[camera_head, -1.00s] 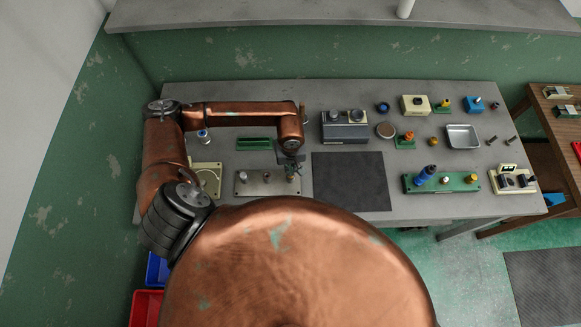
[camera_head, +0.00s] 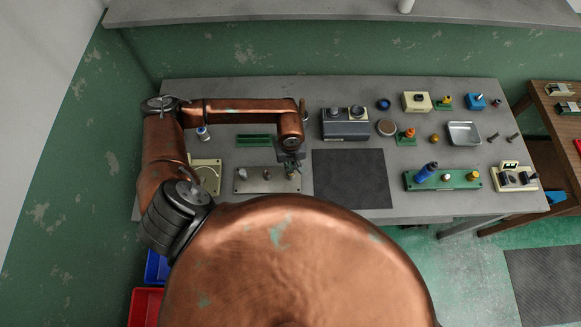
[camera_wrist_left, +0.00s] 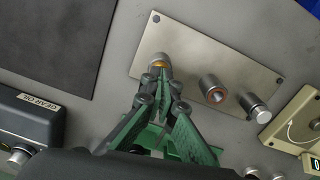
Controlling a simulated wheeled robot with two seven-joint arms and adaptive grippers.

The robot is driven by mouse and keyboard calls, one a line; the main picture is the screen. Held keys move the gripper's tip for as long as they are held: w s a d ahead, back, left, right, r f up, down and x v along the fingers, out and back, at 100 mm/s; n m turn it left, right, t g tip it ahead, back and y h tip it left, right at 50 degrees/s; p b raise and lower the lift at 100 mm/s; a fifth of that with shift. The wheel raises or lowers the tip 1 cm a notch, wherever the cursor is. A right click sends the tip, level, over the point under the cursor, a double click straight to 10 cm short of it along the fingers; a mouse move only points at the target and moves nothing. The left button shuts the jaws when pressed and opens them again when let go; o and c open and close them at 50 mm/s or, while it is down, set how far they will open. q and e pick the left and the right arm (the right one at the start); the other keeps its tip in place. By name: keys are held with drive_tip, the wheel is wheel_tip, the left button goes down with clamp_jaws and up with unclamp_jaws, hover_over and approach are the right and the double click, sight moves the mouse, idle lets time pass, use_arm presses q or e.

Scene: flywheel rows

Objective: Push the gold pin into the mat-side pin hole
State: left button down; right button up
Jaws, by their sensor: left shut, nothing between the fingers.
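A steel plate (camera_head: 255,187) lies on the bench just left of the dark mat (camera_head: 352,180). In the wrist view the plate (camera_wrist_left: 210,60) carries a grey collar (camera_wrist_left: 157,60) at its mat-side end. The gold pin (camera_wrist_left: 160,65) shows as a small gold patch in that collar, partly hidden by my fingertips. How deep it sits cannot be told. My left gripper (camera_head: 290,175) is shut with nothing between its fingers. Its tips, also in the wrist view (camera_wrist_left: 159,76), are at the gold pin, touching or just above it. My right gripper is not in view.
A copper-ringed post (camera_wrist_left: 213,90) and a steel post (camera_wrist_left: 257,107) stand farther along the plate. A green tray (camera_head: 254,141) lies behind the plate, a cream fixture (camera_head: 207,176) to its left. The GEAR OIL box (camera_head: 345,125) stands behind the mat. The mat is clear.

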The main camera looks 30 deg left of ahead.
use_arm(q)
drive_tip(key=shift+r, duration=0.1)
drive_tip(key=shift+r+p, duration=0.3)
drive_tip(key=shift+r, duration=1.15)
wheel_tip(320, 180, up, 12)
drive_tip(key=shift+f, duration=0.1)
